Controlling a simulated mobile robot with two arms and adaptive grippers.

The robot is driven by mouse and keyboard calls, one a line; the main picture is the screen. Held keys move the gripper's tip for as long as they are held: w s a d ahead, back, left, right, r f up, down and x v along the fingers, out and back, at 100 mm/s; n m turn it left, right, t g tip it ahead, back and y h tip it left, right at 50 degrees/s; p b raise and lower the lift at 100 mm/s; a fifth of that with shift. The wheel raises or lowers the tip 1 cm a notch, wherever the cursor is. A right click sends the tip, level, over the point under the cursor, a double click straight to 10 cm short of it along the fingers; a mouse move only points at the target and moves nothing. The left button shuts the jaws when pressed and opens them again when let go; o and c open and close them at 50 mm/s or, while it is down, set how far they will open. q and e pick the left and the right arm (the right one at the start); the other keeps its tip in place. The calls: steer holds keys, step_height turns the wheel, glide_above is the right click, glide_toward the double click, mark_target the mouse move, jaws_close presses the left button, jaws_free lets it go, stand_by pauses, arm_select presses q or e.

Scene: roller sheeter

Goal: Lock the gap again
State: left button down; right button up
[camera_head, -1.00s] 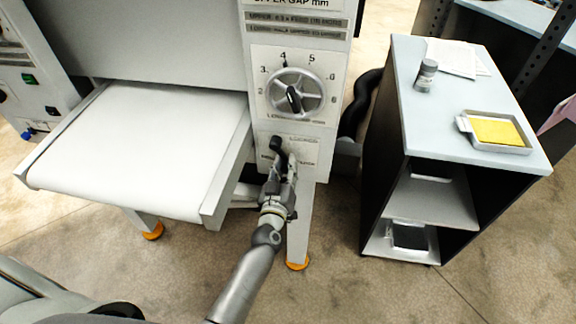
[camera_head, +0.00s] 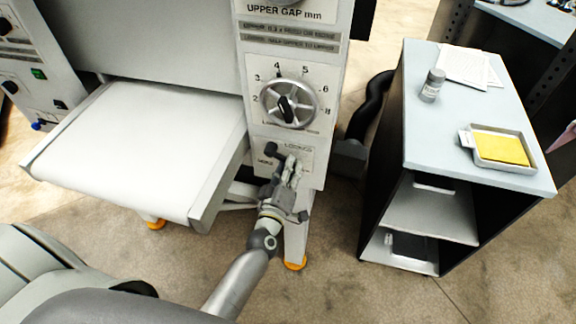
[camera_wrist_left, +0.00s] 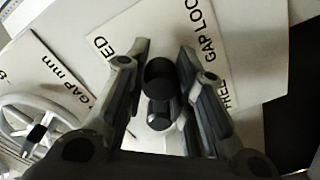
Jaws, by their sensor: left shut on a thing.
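The gap lock lever is a dark handle with a round black knob (camera_head: 270,149), on the lower part of the machine's front panel below the dial. My left gripper (camera_head: 284,170) is at this lever. In the left wrist view the black lever (camera_wrist_left: 160,78) sits between the two fingers (camera_wrist_left: 160,100), which are shut on it. The fingers hide part of the lever in the head view. The panel's lettering around it is partly covered. My right gripper is not in view.
The gap dial (camera_head: 289,104), a handwheel with a black pointer, is just above the lever. A white conveyor table (camera_head: 140,145) juts out at left. A cart (camera_head: 435,120) at right holds a small jar (camera_head: 432,85) and a tray with a yellow sheet (camera_head: 500,149).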

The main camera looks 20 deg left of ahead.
arm_select(q)
steer(key=r+n, duration=0.2)
steer(key=shift+w+d+r+p, duration=0.2)
steer(key=shift+d+r+p, duration=0.1)
steer(key=shift+p, duration=0.05)
steer(key=shift+r+n, duration=0.4)
steer(key=shift+n, duration=0.6)
steer(key=shift+r+n+p, duration=0.15)
steer(key=shift+n+p, duration=0.15)
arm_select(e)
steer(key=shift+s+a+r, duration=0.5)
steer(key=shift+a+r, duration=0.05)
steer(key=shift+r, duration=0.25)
arm_select(q)
steer(key=shift+a, duration=0.1)
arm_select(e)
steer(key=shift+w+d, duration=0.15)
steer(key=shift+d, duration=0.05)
arm_select(q)
steer(key=c, duration=1.2)
jaws_free()
steer(key=shift+c, duration=0.2)
steer(key=shift+o, duration=0.2)
steer(key=shift+s, duration=0.15)
